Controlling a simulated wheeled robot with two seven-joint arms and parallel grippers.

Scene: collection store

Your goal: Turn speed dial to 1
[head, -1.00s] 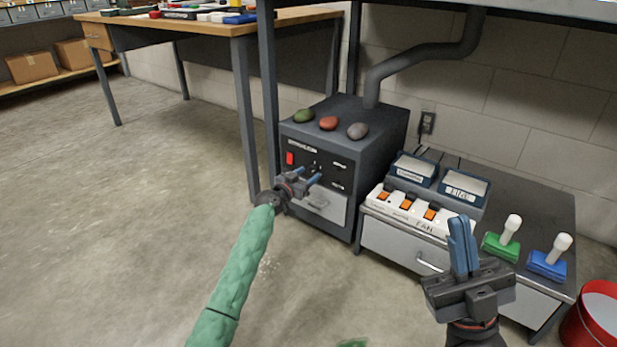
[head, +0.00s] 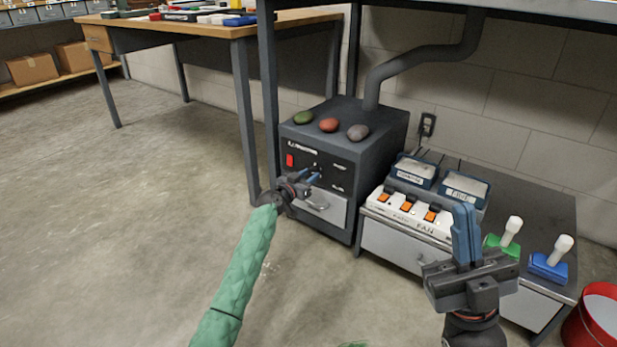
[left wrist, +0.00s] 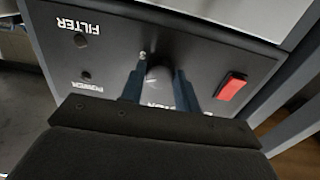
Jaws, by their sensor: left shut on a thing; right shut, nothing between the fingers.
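A dark box-shaped machine (head: 352,215) stands on the floor with a black front panel. My left gripper (head: 314,177) is at that panel, its blue fingers pointing at it. In the left wrist view, the gripper (left wrist: 158,82) has its fingers on both sides of a small dark round dial (left wrist: 153,74) and is shut on it. The fingers hide the dial's sides and part of the markings around it. My right gripper (head: 464,212) is shut and empty, pointing up, in front of the fan switch box.
A red rocker switch (left wrist: 231,86) is beside the dial. A white switch box (head: 405,212), green lever (head: 511,232), blue lever (head: 557,258) and red bucket (head: 597,315) are at right.

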